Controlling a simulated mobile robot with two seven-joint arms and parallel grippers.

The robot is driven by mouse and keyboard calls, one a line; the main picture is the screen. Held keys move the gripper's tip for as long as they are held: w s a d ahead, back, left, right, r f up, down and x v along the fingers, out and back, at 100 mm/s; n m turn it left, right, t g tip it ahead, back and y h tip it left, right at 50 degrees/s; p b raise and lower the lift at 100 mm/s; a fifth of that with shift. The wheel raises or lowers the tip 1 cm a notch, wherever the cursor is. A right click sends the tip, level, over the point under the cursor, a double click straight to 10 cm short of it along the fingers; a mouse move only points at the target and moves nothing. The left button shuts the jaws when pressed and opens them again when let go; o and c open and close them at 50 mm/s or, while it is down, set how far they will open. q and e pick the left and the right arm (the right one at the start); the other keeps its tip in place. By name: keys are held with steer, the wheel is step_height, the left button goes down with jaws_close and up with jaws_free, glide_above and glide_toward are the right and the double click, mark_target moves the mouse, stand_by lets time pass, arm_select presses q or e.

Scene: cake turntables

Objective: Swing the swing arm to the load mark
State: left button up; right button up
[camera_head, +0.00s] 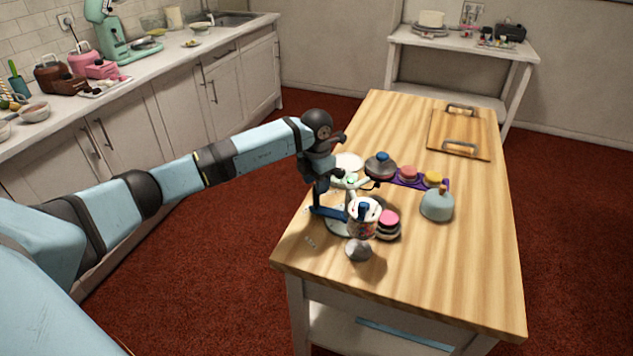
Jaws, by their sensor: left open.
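My left arm reaches in from the left over the near left part of the wooden table. My left gripper (325,185) is open, pointing down at the left side of a small stand. A pale green hub (350,181) with short arms, apparently the swing arm's stand, is just right of the gripper. A thin dark arm (371,186) runs right from it, towards a grey dome with a blue knob (380,167). A blue bar (328,213) lies low, just below the fingers; I cannot tell whether they touch it. The load mark cannot be made out. My right gripper is out of view.
A white-topped cup (364,217), stacked discs (388,224) and a grey knob-like piece (358,249) crowd the near side. A handled board (460,133) lies at the back; the right front is clear.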

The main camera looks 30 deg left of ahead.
arm_select(q)
step_height(320, 180, up, 3)
steer(key=shift+r+p, duration=0.1)
steer(key=shift+p, duration=0.7)
steer(key=shift+r+p, duration=0.9)
steer(key=shift+r, duration=0.6)
